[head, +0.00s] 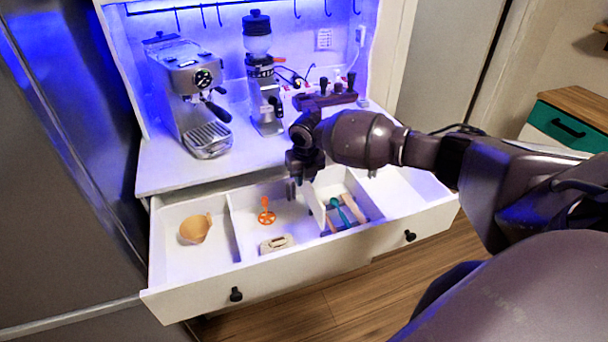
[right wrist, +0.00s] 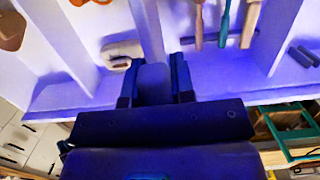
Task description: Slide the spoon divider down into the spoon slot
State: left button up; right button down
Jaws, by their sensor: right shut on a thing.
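My right gripper (head: 302,184) is over the open drawer (head: 300,268), pointing down, with its fingers shut on the spoon divider (head: 317,197). The divider is a thin white panel between the compartment with the orange tool and the one with the spoons (head: 343,212). In the right wrist view, the divider (right wrist: 147,28) runs away from between the fingers (right wrist: 154,75), with the spoons to its right. The spoon slot is not clearly visible; I cannot tell whether the divider's lower edge is in it. My left gripper is not in view.
The left compartment holds an orange-tan cup (head: 195,229). The adjoining one holds an orange tool (head: 266,212) and a small white-and-brown item (head: 276,243). An espresso machine (head: 190,95) and a grinder (head: 262,80) stand on the counter behind.

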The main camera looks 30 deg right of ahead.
aim_at(304, 191)
notch_tip(304, 191, down, 2)
jog(key=shift+f+b, duration=0.2)
jog(key=shift+b, duration=0.35)
notch_tip(304, 191, down, 2)
jog(key=shift+b, duration=0.55)
jog(key=shift+f, duration=0.55)
pick_arm(q)
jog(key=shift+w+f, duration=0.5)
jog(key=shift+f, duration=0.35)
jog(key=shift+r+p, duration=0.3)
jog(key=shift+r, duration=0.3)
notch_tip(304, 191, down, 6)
jog(key=b, duration=0.5)
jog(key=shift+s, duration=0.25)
pick_arm(e)
jog(key=shift+f, duration=4.2)
jog(key=c, duration=0.9)
grip_release()
